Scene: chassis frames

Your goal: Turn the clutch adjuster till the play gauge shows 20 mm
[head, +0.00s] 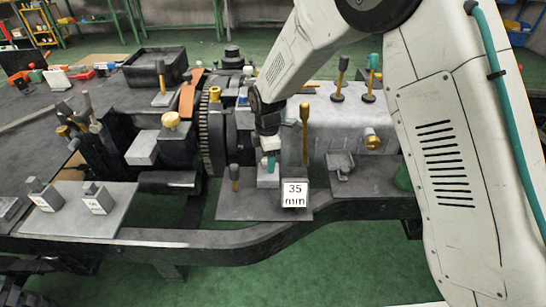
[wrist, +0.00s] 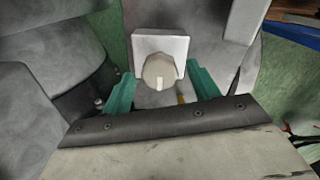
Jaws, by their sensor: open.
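The play gauge (head: 295,194) is a white plate reading "35 mm" at the front of a grey shelf on the chassis. The round grey knob (wrist: 156,68), which looks like the clutch adjuster, sits on a pale square block (wrist: 143,38) in the wrist view. A white mark on the knob points toward the bottom of that picture. My gripper (wrist: 160,73) is open, with one teal finger on each side of the knob. I cannot tell whether the fingers touch it. In the head view my gripper (head: 268,161) is just behind and left of the gauge and hides the knob.
A yellow-handled lever (head: 305,130) stands close to the right of my gripper. A short brown-handled lever (head: 234,177) stands to its left. A large toothed flywheel (head: 212,135) is farther left. Two small labelled blocks stand on a grey plate (head: 110,218). Open green floor lies in front.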

